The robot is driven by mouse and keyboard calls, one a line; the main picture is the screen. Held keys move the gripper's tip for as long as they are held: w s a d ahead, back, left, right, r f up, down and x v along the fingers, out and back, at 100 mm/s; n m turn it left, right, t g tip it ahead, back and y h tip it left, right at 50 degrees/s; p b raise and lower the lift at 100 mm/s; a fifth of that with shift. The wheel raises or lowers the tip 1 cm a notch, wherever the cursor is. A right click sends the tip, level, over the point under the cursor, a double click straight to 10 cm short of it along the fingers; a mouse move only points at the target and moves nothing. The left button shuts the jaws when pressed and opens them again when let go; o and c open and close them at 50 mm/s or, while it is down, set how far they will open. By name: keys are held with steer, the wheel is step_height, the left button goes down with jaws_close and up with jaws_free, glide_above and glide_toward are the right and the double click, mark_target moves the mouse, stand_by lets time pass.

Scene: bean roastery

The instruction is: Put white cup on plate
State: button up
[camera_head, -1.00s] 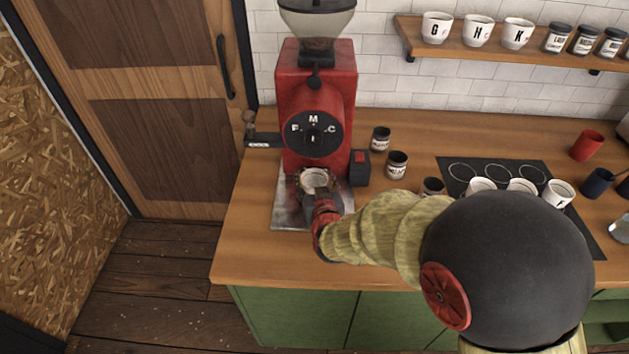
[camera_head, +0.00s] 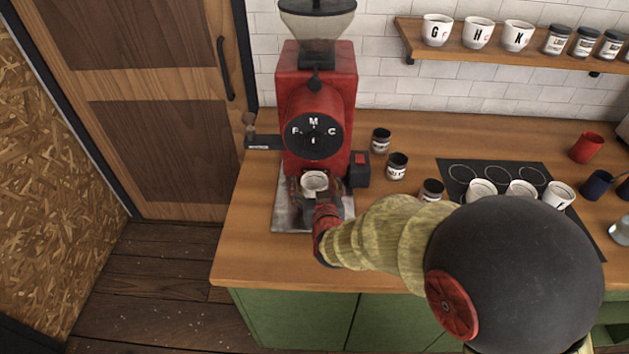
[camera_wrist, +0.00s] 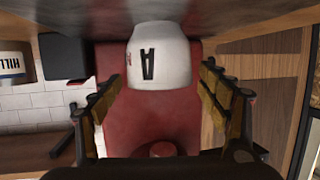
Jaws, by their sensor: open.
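The white cup (camera_head: 315,181) is upright below the red grinder's head, over the grey metal plate (camera_head: 285,218) at the grinder's foot. My gripper hides the contact between them. In the wrist view the cup (camera_wrist: 160,60) shows a black letter A and lies between my gripper's fingers. My gripper (camera_head: 316,190) is open, reaching in from the front with one finger on each side of the cup. In the wrist view the fingers of my gripper (camera_wrist: 160,85) stand apart, with gaps beside the cup.
The red grinder (camera_head: 317,90) rises behind the cup. Small dark jars (camera_head: 397,165) stand right of it. A black mat (camera_head: 452,172) with white rings holds several white cups (camera_head: 521,188). A wall shelf (camera_head: 480,57) carries lettered cups and jars. Bare counter (camera_head: 245,255) lies at the front left.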

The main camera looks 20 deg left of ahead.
steer(key=p+v, duration=0.2)
steer(key=v, duration=0.9)
steer(key=shift+p, duration=0.3)
steer(key=shift+s+d+r, duration=0.1)
steer(key=s+d+r+m+g+h, duration=0.1)
steer(key=s+d+r+g, duration=0.1)
steer(key=d+r, duration=0.45)
steer(key=s+d+r+m+g+h, duration=0.1)
steer(key=d+r+g+h, duration=0.15)
steer(key=d, duration=0.75)
steer(key=s+d+r+m+g+h, duration=0.2)
steer(key=s+d+r+g, duration=0.1)
steer(key=s+d, duration=1.2)
steer(key=shift+s+d+m, duration=0.3)
steer(key=shift+s+m, duration=0.1)
steer(key=shift+s, duration=0.65)
steer(key=shift+r+h, duration=0.1)
steer(key=shift+h, duration=0.15)
steer(key=shift+c, duration=0.2)
